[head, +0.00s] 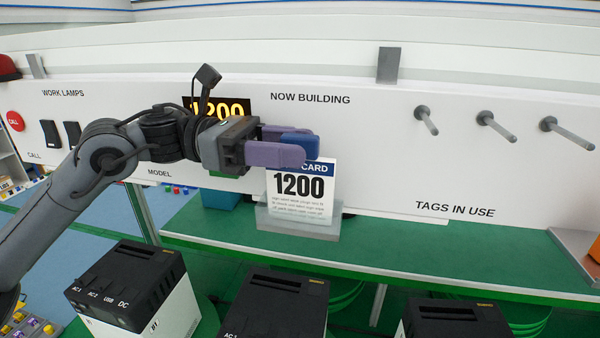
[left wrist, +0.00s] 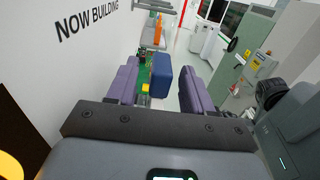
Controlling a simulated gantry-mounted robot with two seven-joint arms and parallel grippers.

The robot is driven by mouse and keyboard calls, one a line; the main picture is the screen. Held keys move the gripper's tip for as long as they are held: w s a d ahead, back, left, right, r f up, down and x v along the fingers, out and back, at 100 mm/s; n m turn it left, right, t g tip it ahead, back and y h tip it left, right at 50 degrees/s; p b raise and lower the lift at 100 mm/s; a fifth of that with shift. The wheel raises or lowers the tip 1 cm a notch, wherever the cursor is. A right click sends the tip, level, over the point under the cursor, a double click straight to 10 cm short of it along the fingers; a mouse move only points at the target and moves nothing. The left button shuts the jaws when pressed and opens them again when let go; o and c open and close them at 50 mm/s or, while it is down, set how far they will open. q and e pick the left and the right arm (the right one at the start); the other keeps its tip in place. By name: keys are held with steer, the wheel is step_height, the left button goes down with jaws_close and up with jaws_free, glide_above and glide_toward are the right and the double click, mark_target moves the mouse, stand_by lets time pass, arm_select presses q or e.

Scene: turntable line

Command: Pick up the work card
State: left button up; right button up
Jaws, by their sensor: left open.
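The white work card (head: 299,190) stands upright in a clear holder (head: 330,228) on the green shelf, with "1200" in black and a blue header partly hidden by my fingers. A blue block (head: 312,147) shows at the card's top edge; it also shows in the left wrist view (left wrist: 161,75). My left gripper (head: 303,144) is open, with its purple fingers on either side of the blue block. In the left wrist view, gaps show between the block and both fingers. My right gripper is not in view.
The white back panel (head: 380,150) stands close behind the card and carries several pegs (head: 495,127) at right. Black-topped units (head: 275,300) stand in front of the green shelf (head: 430,262).

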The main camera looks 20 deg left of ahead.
arm_select(q)
steer(key=shift+w+d, duration=0.15)
steer(key=shift+d, duration=0.65)
jaws_close()
